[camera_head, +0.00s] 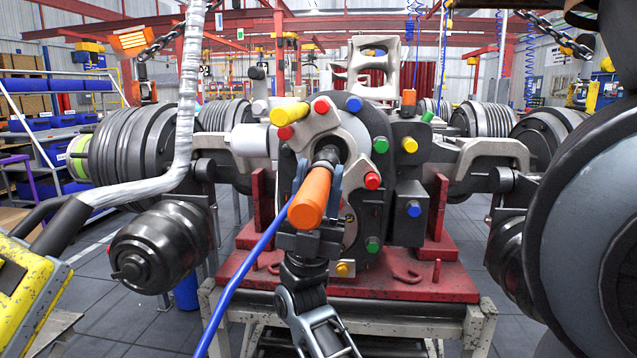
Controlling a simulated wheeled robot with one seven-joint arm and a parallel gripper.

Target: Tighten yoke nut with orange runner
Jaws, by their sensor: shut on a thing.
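The orange runner (310,197) is a tapered orange cylinder in the middle of the head view, its wide end toward me. My gripper (319,172) is shut on it, with a grey-blue finger on either side. The runner's dark far end points into the round opening of the pale grey yoke (352,132) on the axle's central housing. The yoke nut is hidden behind the runner and the fingers, so I cannot tell whether the runner touches it. A blue hose (250,262) runs from beside the gripper down to the lower left.
Coloured caps, such as a red one (372,180) and a green one (380,145), stick out around the housing. The axle stands on a red stand (440,285). A silver-wrapped hose (185,110) hangs at left; a large dark drum (590,225) fills the right edge.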

